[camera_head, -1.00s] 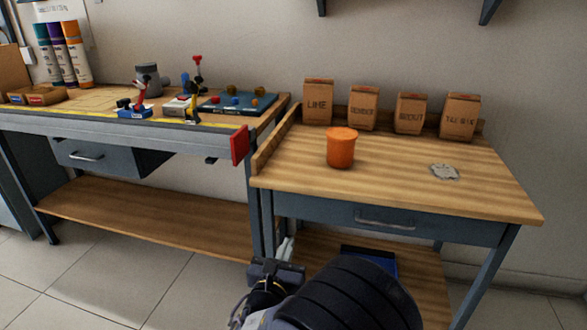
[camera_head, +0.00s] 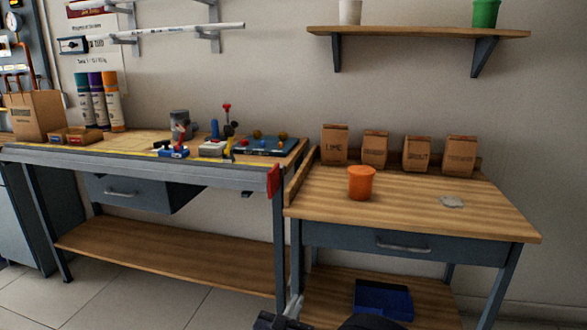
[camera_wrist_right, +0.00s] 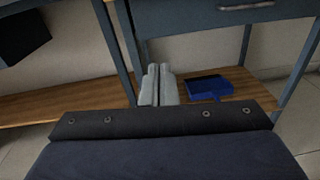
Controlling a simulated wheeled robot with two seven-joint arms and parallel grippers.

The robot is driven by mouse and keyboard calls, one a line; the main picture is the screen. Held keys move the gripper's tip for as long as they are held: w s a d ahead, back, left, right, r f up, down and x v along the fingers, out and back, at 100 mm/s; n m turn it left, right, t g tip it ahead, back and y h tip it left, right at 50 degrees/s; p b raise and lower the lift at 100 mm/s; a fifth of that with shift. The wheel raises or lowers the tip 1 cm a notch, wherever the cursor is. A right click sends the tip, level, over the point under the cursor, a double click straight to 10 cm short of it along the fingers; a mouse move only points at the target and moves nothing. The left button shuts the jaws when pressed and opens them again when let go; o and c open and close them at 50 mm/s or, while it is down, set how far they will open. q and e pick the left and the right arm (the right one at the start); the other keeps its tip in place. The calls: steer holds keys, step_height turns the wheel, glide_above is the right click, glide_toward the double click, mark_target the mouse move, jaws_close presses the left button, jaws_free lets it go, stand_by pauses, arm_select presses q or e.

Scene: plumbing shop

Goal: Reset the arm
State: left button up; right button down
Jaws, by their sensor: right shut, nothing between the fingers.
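My right gripper (camera_head: 293,304) shows at the bottom edge of the head view, low in front of the right workbench. In the right wrist view its two pale fingers (camera_wrist_right: 159,84) lie together, shut and empty, pointing toward the bench's lower shelf. They appear to touch nothing, though the exact gap to the bench leg cannot be told. Most of my right arm is cut off by the bottom of the head view. My left gripper and arm are not in view.
The right workbench (camera_head: 420,212) holds an orange pot (camera_head: 361,184), several paper bags (camera_head: 417,155) and a grey patch (camera_head: 452,202). A blue tray (camera_head: 382,299) sits on its lower shelf. A tool-covered bench (camera_head: 60,155) stands left; a wall shelf (camera_head: 420,32) hangs above.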

steer(key=s+d+m+g+h, duration=0.3)
steer(key=d+m+g, duration=0.4)
steer(key=d, duration=0.7)
steer(key=s+d+f+m+g+y, duration=0.2)
steer(key=s+d+m+g+y, duration=0.15)
steer(key=s+d+m, duration=0.35)
steer(key=s+d+f+m+g+y, duration=0.2)
steer(key=s+d+m+g, duration=0.2)
steer(key=s+m, duration=0.5)
steer(key=s+a+r+m+t+y, duration=0.2)
steer(key=s+m+y, duration=0.1)
steer(key=s+m, duration=0.2)
steer(key=s+a+r+m+t+y, duration=0.2)
steer(key=s+a+m+y, duration=0.15)
steer(key=s+m, duration=0.2)
step_height(320, 180, up, 29)
steer(key=p, duration=2.9)
steer(key=shift+w+d+r, duration=0.15)
steer(key=shift+w+d, duration=0.2)
steer(key=shift+g, duration=0.25)
